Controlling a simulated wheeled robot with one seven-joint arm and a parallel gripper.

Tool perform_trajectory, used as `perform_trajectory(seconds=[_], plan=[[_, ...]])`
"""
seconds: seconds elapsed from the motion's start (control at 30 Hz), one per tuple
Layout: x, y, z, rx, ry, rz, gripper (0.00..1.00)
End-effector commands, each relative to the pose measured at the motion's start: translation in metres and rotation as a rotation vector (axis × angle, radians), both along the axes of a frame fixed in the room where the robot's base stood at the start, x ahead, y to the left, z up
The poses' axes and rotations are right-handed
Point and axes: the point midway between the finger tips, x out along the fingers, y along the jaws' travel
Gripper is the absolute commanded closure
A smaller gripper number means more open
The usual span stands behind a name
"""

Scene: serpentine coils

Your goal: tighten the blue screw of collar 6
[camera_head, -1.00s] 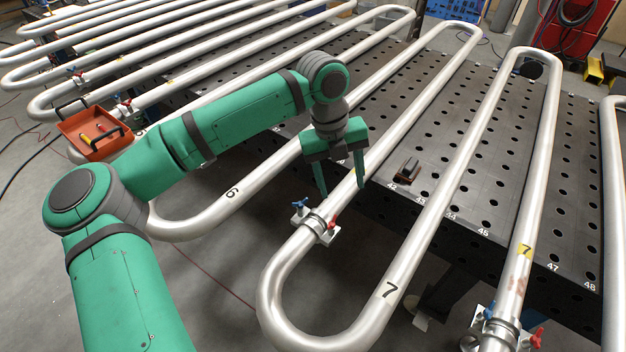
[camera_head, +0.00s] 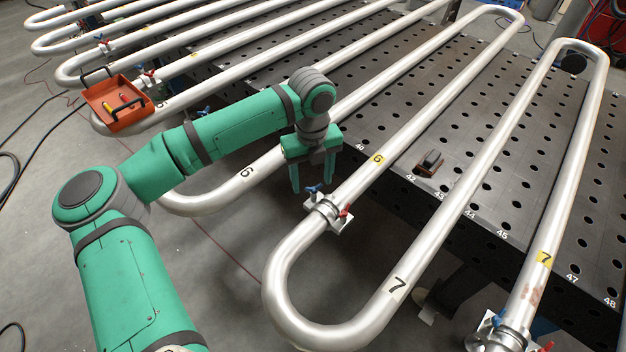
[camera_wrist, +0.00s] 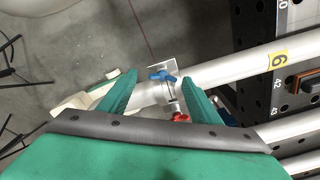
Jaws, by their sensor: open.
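The collar (camera_head: 328,209) is clamped around the silver pipe bearing the yellow tag 6 (camera_head: 377,159). Its blue screw (camera_head: 314,189) is on the left side and its red screw (camera_head: 346,211) on the right. My gripper (camera_head: 311,185) is open and empty, fingers pointing down, close to the blue screw. In the wrist view the blue screw (camera_wrist: 163,76) appears between the fingertips, with the red screw (camera_wrist: 181,118) nearer the palm. I cannot tell the height gap between the fingertips and the blue screw.
The pipe's bend marked 7 (camera_head: 398,287) curves in front. Another collar (camera_head: 492,330) is at the lower right. A dark perforated table (camera_head: 478,195) lies under the pipes, with a small dark object (camera_head: 430,163) on it. An orange toolbox (camera_head: 117,101) stands at the left.

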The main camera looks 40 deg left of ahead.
Motion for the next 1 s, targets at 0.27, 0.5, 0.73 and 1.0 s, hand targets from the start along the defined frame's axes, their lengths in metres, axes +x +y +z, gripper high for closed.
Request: perform_trajectory(seconds=[0.27,0.5,0.73,1.0], plan=[[0.002,-0.0031,-0.0096,0.001,-0.001,-0.007,0.42],[0.0025,-0.004,-0.0094,0.0,0.0,-0.008,0.61],[0.0008,-0.001,-0.0091,-0.002,-0.003,-0.002,0.83],[0.0007,-0.0009,-0.0089,-0.002,-0.003,-0.005,0.84]])
